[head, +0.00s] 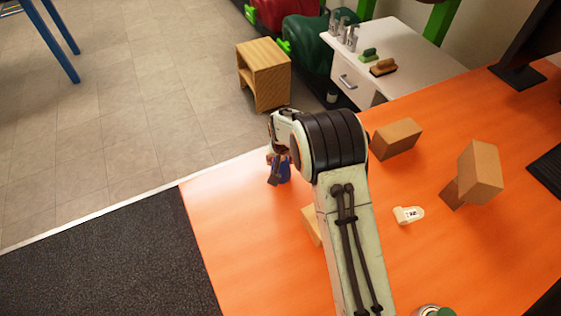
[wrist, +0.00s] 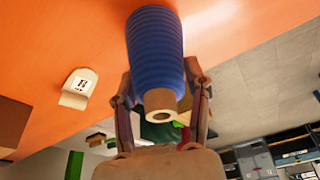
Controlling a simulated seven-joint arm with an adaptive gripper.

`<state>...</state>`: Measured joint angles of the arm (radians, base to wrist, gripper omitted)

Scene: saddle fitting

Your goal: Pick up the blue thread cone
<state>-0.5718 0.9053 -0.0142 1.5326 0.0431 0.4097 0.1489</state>
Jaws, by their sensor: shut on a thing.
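The blue thread cone (wrist: 155,55) has ribbed blue thread and a tan tube end with a hole. In the wrist view it sits between the two fingers of my gripper (wrist: 162,105), which is shut on it. In the head view the cone (head: 284,172) shows as a small blue patch near the orange table's far left edge, partly hidden by my gripper (head: 277,170) and arm. I cannot tell whether the cone touches the table.
The orange table (head: 240,230) holds several cardboard boxes, one a tan box (head: 397,139), and a small white labelled item (head: 408,215) right of my arm. A wooden stool (head: 264,75) and a white drawer cabinet (head: 352,82) stand beyond the table's far edge.

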